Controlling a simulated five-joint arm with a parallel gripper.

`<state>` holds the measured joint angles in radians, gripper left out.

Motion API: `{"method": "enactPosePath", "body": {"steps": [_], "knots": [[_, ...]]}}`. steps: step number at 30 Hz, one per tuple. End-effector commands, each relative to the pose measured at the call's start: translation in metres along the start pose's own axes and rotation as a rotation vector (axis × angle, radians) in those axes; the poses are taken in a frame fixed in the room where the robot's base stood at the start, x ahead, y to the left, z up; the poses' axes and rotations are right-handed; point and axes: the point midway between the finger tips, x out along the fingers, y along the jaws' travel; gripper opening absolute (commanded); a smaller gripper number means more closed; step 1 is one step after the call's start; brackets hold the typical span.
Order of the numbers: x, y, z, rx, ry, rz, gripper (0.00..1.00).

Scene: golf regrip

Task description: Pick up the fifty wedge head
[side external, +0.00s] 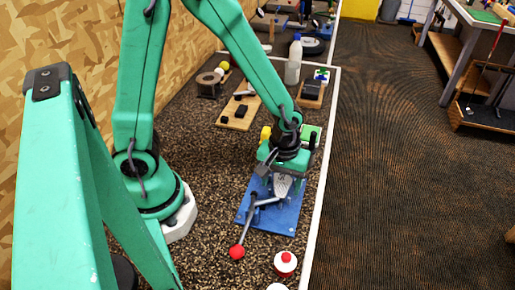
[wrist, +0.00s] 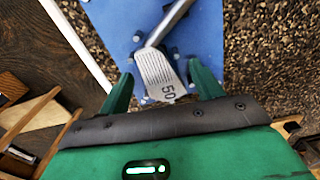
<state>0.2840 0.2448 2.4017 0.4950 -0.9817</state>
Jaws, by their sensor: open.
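The fifty wedge head (wrist: 158,68) is silvery with grooves and a "50" mark. It lies over the blue board between the two green fingers of my open gripper (wrist: 160,80) in the wrist view, with a gap on each side. In the side external view the wedge head (side external: 282,186) shows just below my gripper (side external: 284,178), over the blue board (side external: 287,215). A metal shaft (wrist: 172,22) meets the head at its hosel. I cannot tell how far the fingertips are above the board.
A lever with a red ball (side external: 237,252) stands at the board's near left. A wooden board with black blocks (side external: 238,112), a white bottle (side external: 293,60) and a tape roll (side external: 209,84) stand behind.

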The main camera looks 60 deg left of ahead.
Motion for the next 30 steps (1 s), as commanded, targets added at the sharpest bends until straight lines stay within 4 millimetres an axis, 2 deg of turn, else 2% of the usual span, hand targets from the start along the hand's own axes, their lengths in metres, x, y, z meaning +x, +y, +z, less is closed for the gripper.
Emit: {"method": "enactPosePath", "body": {"steps": [7, 14, 24, 30], "knots": [[-0.0003, 0.0001, -0.0001, 0.000, 0.000, 0.000, 0.63], [-0.0004, 0.0001, -0.0001, 0.000, 0.000, 0.000, 0.18], [-0.0016, 0.0006, -0.0004, 0.000, 0.001, 0.002, 0.17], [-0.0094, 0.0010, -0.0007, 0.000, 0.002, 0.003, 0.17]]}}
